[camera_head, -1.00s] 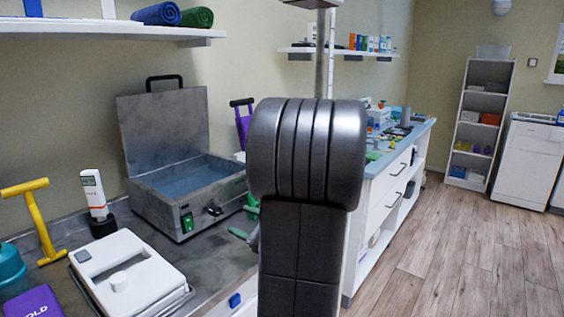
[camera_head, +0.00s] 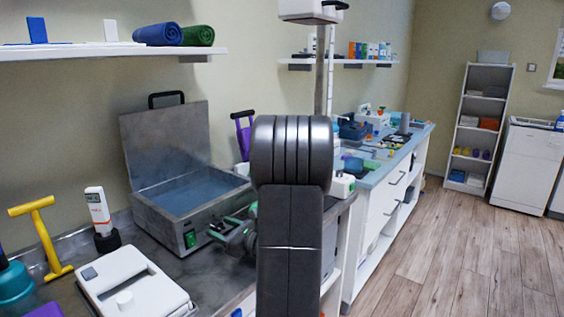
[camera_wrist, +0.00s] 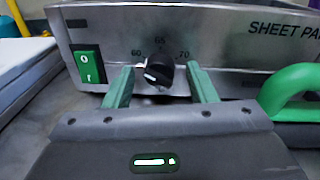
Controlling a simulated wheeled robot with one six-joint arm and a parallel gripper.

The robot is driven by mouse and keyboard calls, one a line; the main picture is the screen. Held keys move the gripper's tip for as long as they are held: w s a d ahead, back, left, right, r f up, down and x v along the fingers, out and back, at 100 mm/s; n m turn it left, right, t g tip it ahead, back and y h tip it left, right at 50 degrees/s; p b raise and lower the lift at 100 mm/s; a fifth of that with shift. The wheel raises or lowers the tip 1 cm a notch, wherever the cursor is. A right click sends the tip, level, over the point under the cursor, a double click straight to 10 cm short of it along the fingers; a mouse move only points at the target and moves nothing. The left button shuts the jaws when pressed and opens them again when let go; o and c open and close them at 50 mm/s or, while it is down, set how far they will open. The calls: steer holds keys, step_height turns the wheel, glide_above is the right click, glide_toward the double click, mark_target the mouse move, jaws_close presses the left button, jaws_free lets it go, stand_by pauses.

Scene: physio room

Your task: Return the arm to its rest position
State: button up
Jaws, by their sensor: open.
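My gripper (camera_wrist: 161,88) is open in the wrist view, with two green fingers spread apart and nothing held. A black dial (camera_wrist: 157,72) on a metal heating box's front panel shows between the fingertips; I cannot tell whether they touch it. In the head view my gripper (camera_head: 222,230) is partly hidden by my dark arm, close to the front of the open metal box (camera_head: 165,215). My arm stands bent in the middle of the view.
A green switch (camera_wrist: 88,66) sits left of the dial, and a green handle (camera_wrist: 295,88) at right. A white box (camera_head: 135,285), a thermometer (camera_head: 99,212) and a yellow T-handle (camera_head: 40,235) crowd the counter's left. The wooden floor (camera_head: 450,250) at right is clear.

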steer(key=m+p, duration=0.1)
steer(key=p, duration=0.1)
steer(key=m+p, duration=0.2)
steer(key=shift+r+m, duration=0.2)
steer(key=shift+m, duration=0.1)
steer(key=m+p, duration=0.3)
steer(key=p, duration=0.1)
steer(key=shift+f+m+y, duration=0.1)
steer(key=shift+m+y, duration=0.2)
steer(key=shift+m, duration=0.1)
steer(key=shift+d+f, duration=0.1)
steer(key=shift+d, duration=0.05)
steer(key=shift+s+d+f, duration=0.15)
steer(key=shift+s+d, duration=0.2)
steer(key=shift+d, duration=0.1)
steer(key=shift+s+d, duration=0.35)
steer(key=shift+d, duration=0.05)
